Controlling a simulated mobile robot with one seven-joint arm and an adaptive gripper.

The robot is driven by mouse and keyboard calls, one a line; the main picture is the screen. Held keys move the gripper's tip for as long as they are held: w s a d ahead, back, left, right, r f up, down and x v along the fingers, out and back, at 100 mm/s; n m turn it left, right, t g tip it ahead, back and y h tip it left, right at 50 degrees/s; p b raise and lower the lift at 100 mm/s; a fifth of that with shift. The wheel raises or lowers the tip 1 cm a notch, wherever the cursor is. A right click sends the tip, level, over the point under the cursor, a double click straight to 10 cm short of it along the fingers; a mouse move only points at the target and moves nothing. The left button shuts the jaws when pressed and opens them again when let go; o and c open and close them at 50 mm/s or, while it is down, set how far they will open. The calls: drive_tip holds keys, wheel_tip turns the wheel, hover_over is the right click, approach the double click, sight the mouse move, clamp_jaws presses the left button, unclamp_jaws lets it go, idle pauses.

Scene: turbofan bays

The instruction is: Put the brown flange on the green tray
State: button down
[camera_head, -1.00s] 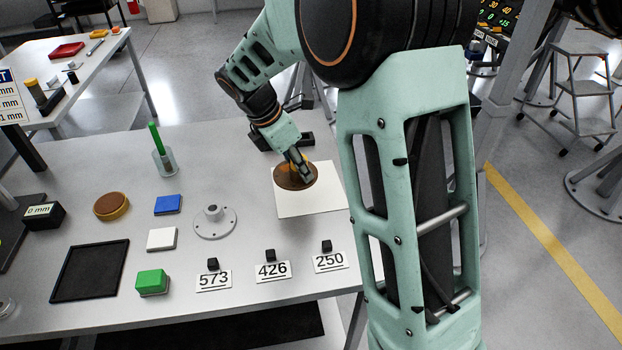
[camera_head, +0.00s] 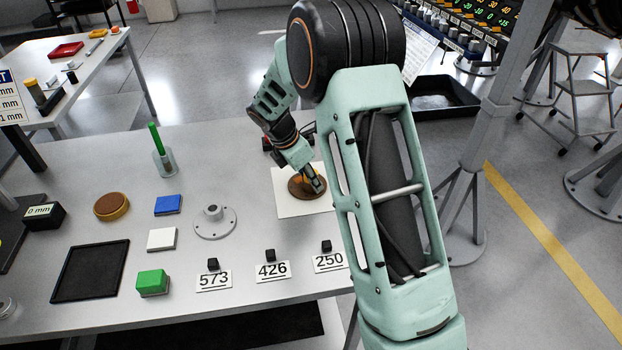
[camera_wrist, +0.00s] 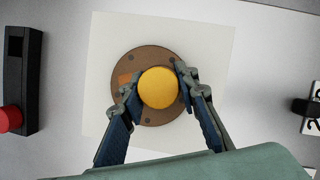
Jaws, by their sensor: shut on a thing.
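The brown flange (camera_head: 297,187) is a round disc with a yellow hub. It is over the white square sheet (camera_head: 288,207) on the table; I cannot tell whether it touches the sheet. My gripper (camera_head: 314,181) reaches down onto it. In the wrist view, the fingers (camera_wrist: 159,86) are shut on the yellow hub (camera_wrist: 158,88), one on each side, with the brown disc (camera_wrist: 124,64) around it. No green tray shows clearly in either view; a black square tray (camera_head: 90,270) lies at the table's front left.
A grey flange (camera_head: 214,222), blue block (camera_head: 168,205), white block (camera_head: 161,239), green block (camera_head: 152,282) and brown round piece (camera_head: 111,206) lie left of the sheet. A clear holder with a green rod (camera_head: 155,140) stands behind. Number cards (camera_head: 272,271) line the front.

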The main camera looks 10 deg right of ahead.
drive_tip(key=shift+r, duration=0.15)
drive_tip(key=c, duration=1.5)
unclamp_jaws()
drive_tip(key=shift+f, duration=0.2)
